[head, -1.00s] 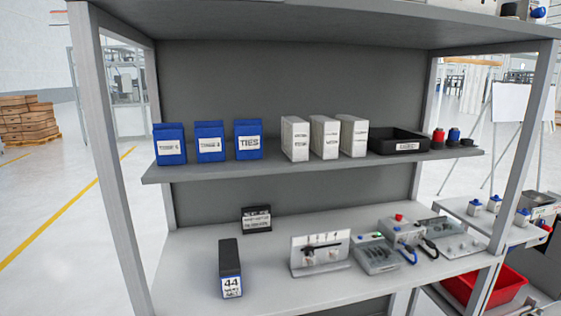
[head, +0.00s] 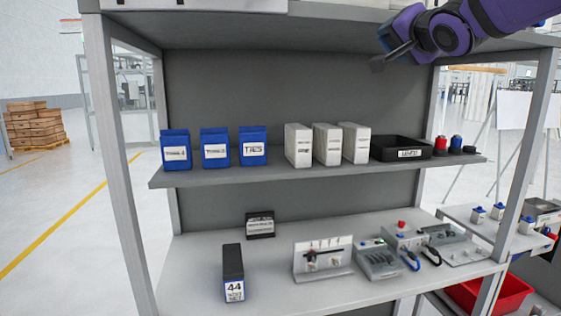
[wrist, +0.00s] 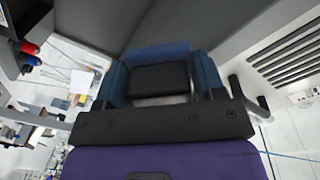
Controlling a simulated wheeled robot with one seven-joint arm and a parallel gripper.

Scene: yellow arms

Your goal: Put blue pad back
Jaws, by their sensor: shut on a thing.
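My gripper (head: 393,56) is at the upper right of the head view, in front of the shelving unit just under its top board. In the wrist view, my gripper (wrist: 158,92) is shut on a blue thing, which I take to be the blue pad (wrist: 160,51). A dark rectangular face shows below its blue edge, between the fingers. In the head view the held thing is hard to make out. No shelf touches it that I can see.
The lower board (head: 190,290) holds a black box (head: 233,270) and small fixtures. Open space lies between shelves.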

